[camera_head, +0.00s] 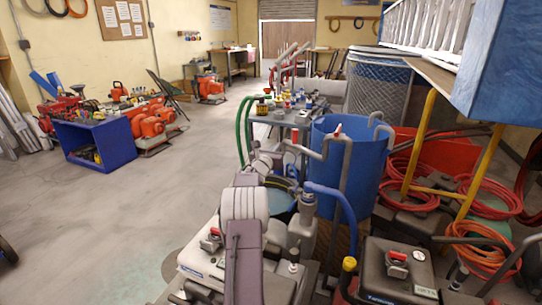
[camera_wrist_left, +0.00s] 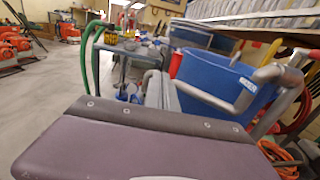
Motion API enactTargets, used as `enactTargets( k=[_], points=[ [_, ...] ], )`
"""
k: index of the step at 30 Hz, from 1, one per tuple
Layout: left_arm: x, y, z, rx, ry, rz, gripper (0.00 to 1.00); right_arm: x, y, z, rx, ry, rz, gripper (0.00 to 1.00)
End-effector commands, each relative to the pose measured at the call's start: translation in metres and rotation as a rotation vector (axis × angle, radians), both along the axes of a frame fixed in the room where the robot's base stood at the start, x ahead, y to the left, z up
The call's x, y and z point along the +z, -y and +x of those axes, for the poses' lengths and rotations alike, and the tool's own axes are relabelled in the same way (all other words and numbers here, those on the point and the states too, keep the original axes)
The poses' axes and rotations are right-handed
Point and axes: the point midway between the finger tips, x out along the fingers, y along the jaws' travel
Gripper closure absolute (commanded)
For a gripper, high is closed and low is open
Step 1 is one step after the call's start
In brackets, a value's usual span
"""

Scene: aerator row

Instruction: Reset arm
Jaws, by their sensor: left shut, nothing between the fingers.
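My left arm comes up from the bottom of the head view as a pale cuff and a dull purple-grey link. My left gripper (camera_head: 263,162) is at its far end, small and partly lost among the clutter in front of the blue barrel (camera_head: 331,165). In the left wrist view my left gripper (camera_wrist_left: 160,88) shows as grey fingers close together, with nothing seen held. A broad purple-grey part of my arm fills the bottom of that view. The blue barrel (camera_wrist_left: 215,85) stands to the right of the fingers there. My right gripper is not seen.
Engine units with red switches (camera_head: 395,268) stand close at the bottom. Grey pipes (camera_head: 345,170) and a blue hose (camera_head: 332,195) crowd the barrel. Green hoses (camera_head: 243,125) rise by a cluttered table. Red hose coils (camera_head: 478,200) lie at right. Open floor (camera_head: 120,210) is at left.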

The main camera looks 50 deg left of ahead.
Motion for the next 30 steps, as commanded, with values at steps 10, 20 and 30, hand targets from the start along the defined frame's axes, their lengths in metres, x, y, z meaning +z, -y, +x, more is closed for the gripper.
enactTargets(
  k=[10,20,30],
  points=[
    [0.000,0.008,-0.031,0.000,0.000,0.001,1.00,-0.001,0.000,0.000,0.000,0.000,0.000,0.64],
    [0.000,0.008,-0.030,-0.001,-0.001,0.000,1.00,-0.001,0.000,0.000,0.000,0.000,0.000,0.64],
    [0.069,0.201,0.068,-0.309,0.062,0.031,1.00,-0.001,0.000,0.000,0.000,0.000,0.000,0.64]
  ],
)
